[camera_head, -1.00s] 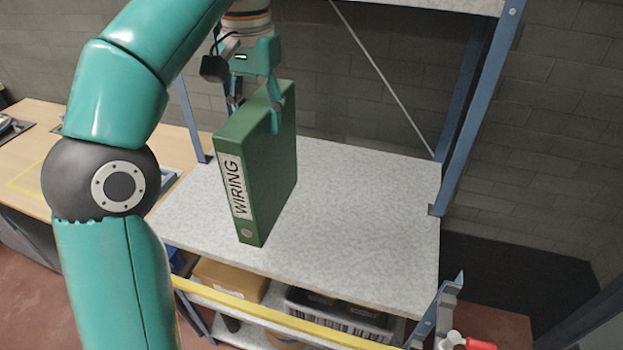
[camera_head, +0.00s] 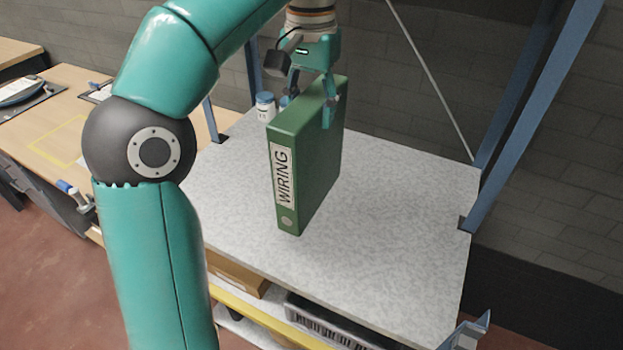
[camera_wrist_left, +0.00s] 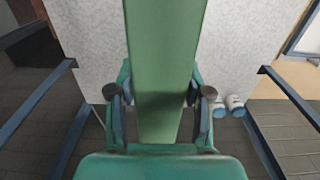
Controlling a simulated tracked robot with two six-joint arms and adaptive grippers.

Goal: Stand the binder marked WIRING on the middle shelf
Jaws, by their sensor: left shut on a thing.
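The green binder (camera_head: 308,160) has a white spine label reading WIRING, facing the front. It stands about upright over the speckled grey shelf board (camera_head: 400,220), back from the front edge; I cannot tell whether its base touches the board. My left gripper (camera_head: 309,108) is shut on the binder's top part from above, one finger on each side. In the left wrist view the binder (camera_wrist_left: 163,60) runs between both fingers, with the shelf board (camera_wrist_left: 85,45) behind it. My right gripper is not in view.
White bottles with blue lids (camera_head: 265,106) stand behind the binder, on its left. Blue rack posts (camera_head: 520,105) and a diagonal brace (camera_head: 432,80) bound the back and right. A cardboard box (camera_head: 238,274) and grey crate (camera_head: 330,325) sit below. The board's right side is clear.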

